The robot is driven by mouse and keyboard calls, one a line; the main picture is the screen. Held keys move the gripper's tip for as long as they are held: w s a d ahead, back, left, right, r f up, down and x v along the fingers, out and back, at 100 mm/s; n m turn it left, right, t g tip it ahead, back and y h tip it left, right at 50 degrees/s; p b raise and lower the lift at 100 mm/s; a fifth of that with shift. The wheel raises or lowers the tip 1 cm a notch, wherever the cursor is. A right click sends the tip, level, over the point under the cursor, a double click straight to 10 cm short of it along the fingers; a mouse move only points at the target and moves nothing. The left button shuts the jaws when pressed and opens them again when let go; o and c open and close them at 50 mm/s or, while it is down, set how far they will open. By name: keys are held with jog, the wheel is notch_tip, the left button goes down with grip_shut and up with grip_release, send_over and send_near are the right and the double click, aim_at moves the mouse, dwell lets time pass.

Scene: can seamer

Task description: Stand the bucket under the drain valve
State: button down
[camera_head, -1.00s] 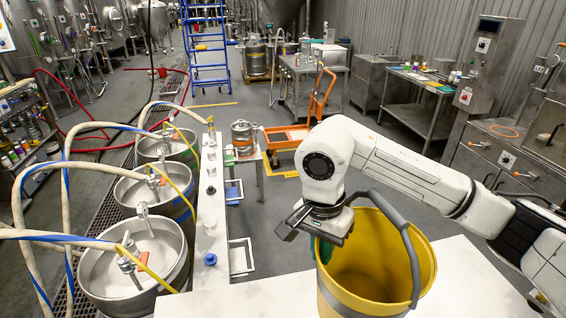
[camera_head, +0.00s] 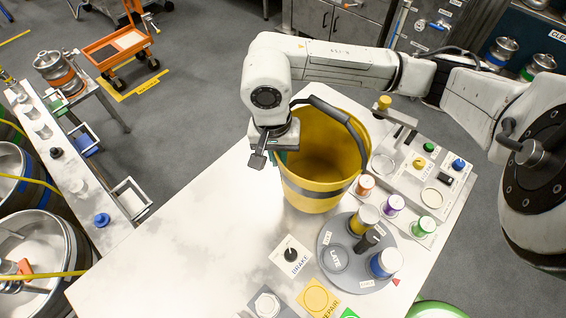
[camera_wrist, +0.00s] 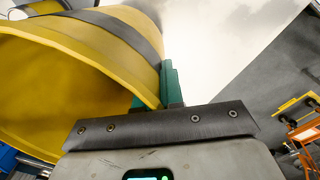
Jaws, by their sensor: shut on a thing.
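The yellow bucket (camera_head: 310,195) has a grey band and a dark raised handle. It is upright at the far edge of the white table (camera_head: 190,240); I cannot tell whether its base touches the top. My gripper (camera_head: 270,158) is shut on its rim at the left side. In the wrist view, the green fingertips (camera_wrist: 168,85) pinch the bucket's rim, and the bucket (camera_wrist: 90,70) fills the upper left. The bucket looks empty, though its bottom is partly hidden. I cannot pick out a drain valve in these frames.
A brake knob (camera_head: 290,254) is in front. The table's left part is clear. An orange cart (camera_head: 115,45) and kegs lie beyond.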

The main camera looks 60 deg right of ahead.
jog(key=shift+s+d+f, duration=0.15)
jog(key=shift+s+f, duration=0.2)
jog(key=shift+f, duration=0.1)
jog(key=shift+s+f, duration=0.1)
jog(key=shift+f, duration=1.55)
jog(key=shift+d+f, duration=0.1)
jog(key=shift+f, duration=0.05)
jog(key=c, duration=1.3)
grip_release()
jog(key=shift+o, duration=0.2)
